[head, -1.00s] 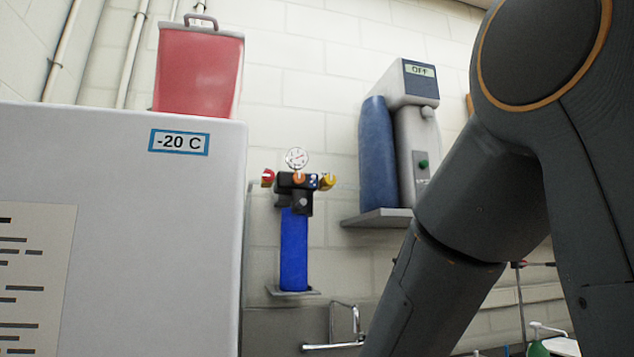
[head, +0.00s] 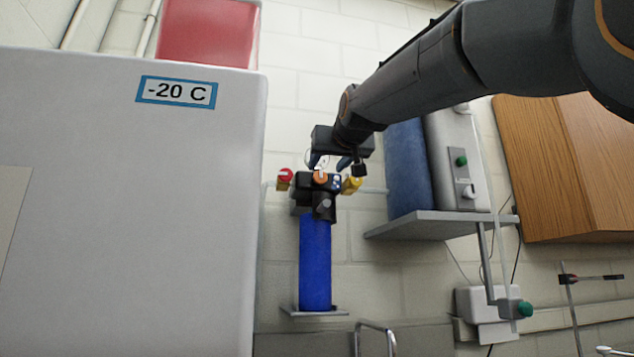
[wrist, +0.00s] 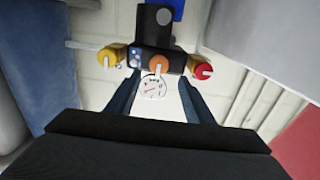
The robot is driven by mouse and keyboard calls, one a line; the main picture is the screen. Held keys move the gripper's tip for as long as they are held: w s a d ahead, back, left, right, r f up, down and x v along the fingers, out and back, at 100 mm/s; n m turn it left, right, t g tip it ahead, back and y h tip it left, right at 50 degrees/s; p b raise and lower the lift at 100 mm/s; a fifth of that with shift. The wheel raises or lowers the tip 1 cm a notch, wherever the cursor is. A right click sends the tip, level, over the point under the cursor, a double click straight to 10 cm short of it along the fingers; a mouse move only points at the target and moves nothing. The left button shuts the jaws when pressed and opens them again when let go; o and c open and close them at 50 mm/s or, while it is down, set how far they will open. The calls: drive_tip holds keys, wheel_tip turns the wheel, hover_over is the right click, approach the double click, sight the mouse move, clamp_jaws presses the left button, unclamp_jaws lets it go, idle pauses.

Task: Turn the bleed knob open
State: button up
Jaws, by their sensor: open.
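A black manifold block (head: 303,189) sits on top of a blue cylinder (head: 315,260). It carries a red knob (head: 285,175) on the left, an orange knob (head: 320,176) in the middle and a yellow knob (head: 353,184) on the right. I cannot read which is the bleed knob. My gripper (head: 329,163) is open and empty at the top of the manifold. In the wrist view, which is turned over, my gripper (wrist: 160,78) has its fingers around the round gauge (wrist: 153,90), with the orange knob (wrist: 156,63) just beyond the fingertips. Contact cannot be told.
A white freezer (head: 200,200) marked -20 C stands close on the left, with a red container (head: 208,38) on top. To the right, a grey shelf (head: 440,224) bears a blue cylinder and a grey device. A wooden cabinet (head: 570,170) hangs farther right.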

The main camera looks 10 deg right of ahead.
sight(321, 175)
drive_tip(key=w+p, duration=0.1)
drive_tip(key=w, duration=0.5)
drive_tip(key=shift+d+p, duration=0.2)
drive_tip(key=shift+p, duration=0.2)
drive_tip(key=shift+w, duration=0.7)
drive_tip(key=shift+c, duration=0.5)
drive_tip(key=c, duration=0.9)
